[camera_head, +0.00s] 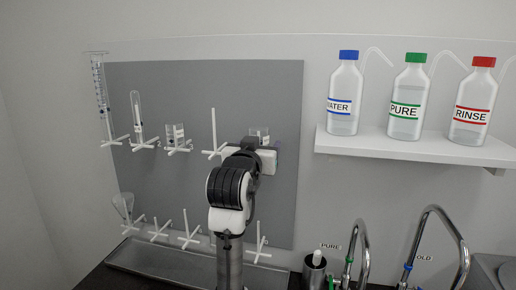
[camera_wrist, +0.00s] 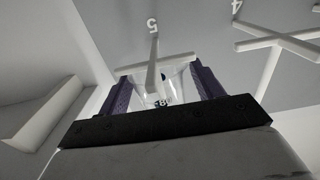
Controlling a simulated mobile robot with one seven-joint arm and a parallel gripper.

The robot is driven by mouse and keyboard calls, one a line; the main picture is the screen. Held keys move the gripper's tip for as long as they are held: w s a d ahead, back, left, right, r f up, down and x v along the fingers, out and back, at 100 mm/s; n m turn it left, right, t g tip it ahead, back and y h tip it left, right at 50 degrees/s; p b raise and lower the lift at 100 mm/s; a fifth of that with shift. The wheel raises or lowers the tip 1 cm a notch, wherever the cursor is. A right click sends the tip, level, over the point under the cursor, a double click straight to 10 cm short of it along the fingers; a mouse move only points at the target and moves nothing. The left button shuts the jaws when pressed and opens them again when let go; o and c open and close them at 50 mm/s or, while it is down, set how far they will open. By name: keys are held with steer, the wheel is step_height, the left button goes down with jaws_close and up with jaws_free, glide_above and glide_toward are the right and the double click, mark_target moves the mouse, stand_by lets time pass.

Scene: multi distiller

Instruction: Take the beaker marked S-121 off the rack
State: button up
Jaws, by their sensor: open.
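The rack is a grey wall board (camera_head: 205,85) with white pegs. A clear glass beaker (camera_head: 260,133) sits at the upper right peg, partly hidden behind my gripper (camera_head: 264,152). In the wrist view this beaker (camera_wrist: 180,90) is between the two dark fingers of my gripper (camera_wrist: 163,86), with a white peg crossing in front of it. The fingers are open; contact with the glass cannot be told. Its label is mostly hidden and I cannot read S-121. A second labelled beaker (camera_head: 175,136) hangs further left; its marking is too small to read.
A test tube (camera_head: 137,118), a graduated cylinder (camera_head: 100,85) and a flask (camera_head: 124,206) hang on other pegs. Bare pegs (camera_head: 190,234) line the lower row above a metal tray (camera_head: 165,264). A shelf (camera_head: 400,147) with bottles and two taps (camera_head: 362,240) are at right.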

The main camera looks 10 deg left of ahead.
mark_target(259, 127)
steer(key=c, duration=1)
steer(key=shift+o, duration=0.2)
steer(key=shift+r, duration=6.55)
steer(key=shift+s, duration=0.1)
steer(key=s+b, duration=0.1)
steer(key=s, duration=2.9)
